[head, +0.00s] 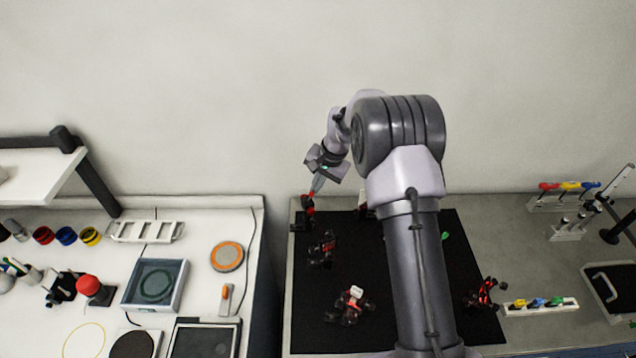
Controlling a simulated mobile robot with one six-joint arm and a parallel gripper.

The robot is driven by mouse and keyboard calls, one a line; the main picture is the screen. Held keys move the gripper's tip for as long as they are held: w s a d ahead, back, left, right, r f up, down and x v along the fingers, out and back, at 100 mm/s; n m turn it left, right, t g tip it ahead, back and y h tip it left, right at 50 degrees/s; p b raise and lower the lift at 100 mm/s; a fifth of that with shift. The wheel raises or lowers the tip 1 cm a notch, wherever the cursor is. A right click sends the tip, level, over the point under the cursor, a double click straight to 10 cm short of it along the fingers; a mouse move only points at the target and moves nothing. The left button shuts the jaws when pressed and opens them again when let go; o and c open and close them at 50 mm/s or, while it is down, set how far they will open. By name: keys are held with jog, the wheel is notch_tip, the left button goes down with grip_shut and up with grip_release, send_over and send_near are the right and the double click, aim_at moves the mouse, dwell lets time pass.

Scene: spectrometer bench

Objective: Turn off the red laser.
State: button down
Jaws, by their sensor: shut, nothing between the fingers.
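My gripper (316,187) is shut and empty, pointing down at the back left of the black breadboard (400,330). A small red-and-black device (308,205) stands right under its fingertips at the board's back left corner. It may be the red laser, but it is too small to be sure. I cannot tell whether the fingertips touch it, and its switch and beam cannot be made out. My arm hides the middle of the board.
Red-and-black mounts stand on the board: one at left (322,248), one in front with a white top (351,304), one at right (484,294). A green piece (445,235) shows beside my arm. Racks with coloured handles (562,190) stand right. The left bench is cluttered.

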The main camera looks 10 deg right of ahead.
jog(key=shift+s+a+r+b, duration=0.1)
jog(key=shift+a+r+b, duration=0.1)
jog(key=shift+a+b, duration=0.25)
dwell(0.3)
jog(key=shift+s+a+r+h+b, duration=0.15)
jog(key=shift+a+r+h+b, duration=0.1)
jog(key=shift+a+h+b, duration=0.4)
jog(key=shift+a, duration=0.2)
jog(key=shift+d+r, duration=0.15)
jog(key=shift+d, duration=0.1)
jog(key=shift+r+p, duration=0.55)
jog(key=shift+r, duration=0.15)
jog(key=shift+a, duration=0.1)
